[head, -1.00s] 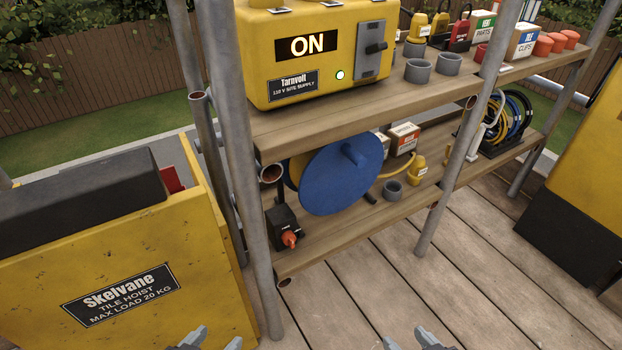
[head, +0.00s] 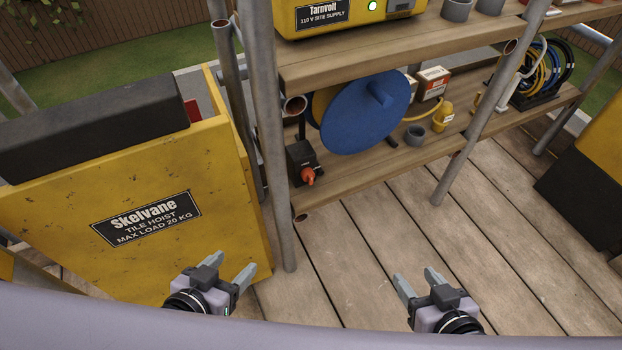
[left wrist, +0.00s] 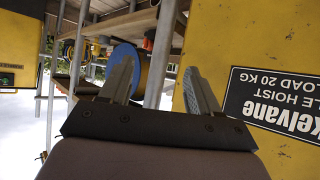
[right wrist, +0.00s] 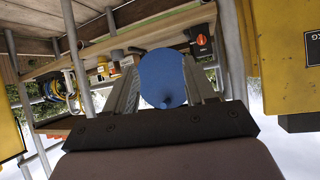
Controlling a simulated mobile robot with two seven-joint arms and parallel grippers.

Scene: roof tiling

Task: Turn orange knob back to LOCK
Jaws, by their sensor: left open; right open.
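The orange knob (head: 308,176) sits on the front of a small black box (head: 300,158) at the left end of the lower shelf. The knob also shows in the right wrist view (right wrist: 202,40), beyond the fingers. Its exact setting is too small to read. My left gripper (head: 233,272) is open and empty, in front of the yellow hoist, below and left of the knob. My right gripper (head: 418,280) is open and empty above the deck boards, below and right of the knob. Neither gripper touches anything.
A blue reel (head: 365,105) stands right of the black box. A scaffold pole (head: 274,150) rises just left of the box. The yellow tile hoist (head: 60,235) fills the left side. The upper shelf (head: 420,48) overhangs. Deck boards (head: 370,250) in front are clear.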

